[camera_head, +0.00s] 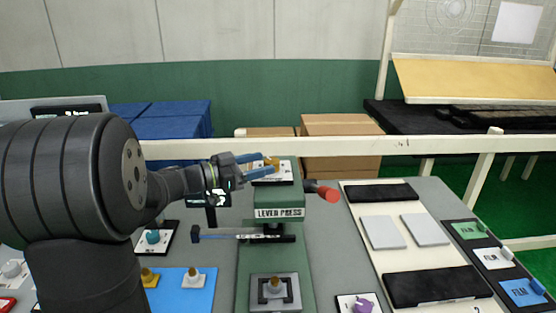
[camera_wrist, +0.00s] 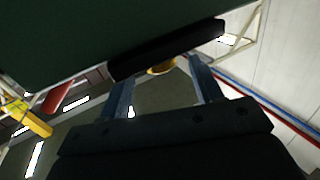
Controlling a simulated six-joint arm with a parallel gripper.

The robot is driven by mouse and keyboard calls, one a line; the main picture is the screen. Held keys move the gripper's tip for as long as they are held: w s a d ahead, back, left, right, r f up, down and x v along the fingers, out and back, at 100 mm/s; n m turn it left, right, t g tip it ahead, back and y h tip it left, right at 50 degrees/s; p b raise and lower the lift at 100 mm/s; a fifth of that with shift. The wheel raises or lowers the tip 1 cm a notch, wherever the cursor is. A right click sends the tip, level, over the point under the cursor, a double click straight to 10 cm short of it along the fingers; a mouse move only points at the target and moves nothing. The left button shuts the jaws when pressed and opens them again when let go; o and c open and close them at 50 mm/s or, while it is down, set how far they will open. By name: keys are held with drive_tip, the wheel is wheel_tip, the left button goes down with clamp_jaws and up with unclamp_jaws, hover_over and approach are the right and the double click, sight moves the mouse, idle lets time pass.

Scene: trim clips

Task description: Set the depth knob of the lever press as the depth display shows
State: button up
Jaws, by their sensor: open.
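The green lever press (camera_head: 279,212) stands in the middle of the head view, with a red-tipped lever (camera_head: 327,192) on its right. A yellow-brown knob (camera_head: 272,162) sits on a white plate with a black edge at the press's top; I take it as the depth knob. My gripper (camera_head: 262,164) reaches in from the left at its height, blue fingers open. In the wrist view the knob (camera_wrist: 161,67) shows between the spread fingertips (camera_wrist: 160,74), with gaps at both sides. A dark, partly hidden panel (camera_head: 214,198) stands below my wrist; I cannot read any depth value.
A clip-like bar (camera_head: 232,235) crosses the press's front left. A grey fixture (camera_head: 276,290) sits on its base. A blue mat (camera_head: 180,291) with small parts lies left.

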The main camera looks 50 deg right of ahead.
sight(277, 158)
drive_tip(key=x, duration=0.6)
drive_tip(key=shift+w, duration=0.1)
drive_tip(key=shift+a, duration=0.1)
drive_tip(key=c, duration=1)
drive_tip(key=shift+w+n+t+h, duration=0.1)
drive_tip(key=shift+n+t+h, duration=0.25)
drive_tip(key=shift+n+t, duration=0.7)
drive_tip(key=shift+w+n+t+h, duration=0.1)
drive_tip(key=shift+n+t+h, duration=0.35)
drive_tip(key=shift+t, duration=1)
drive_tip(key=o, duration=1)
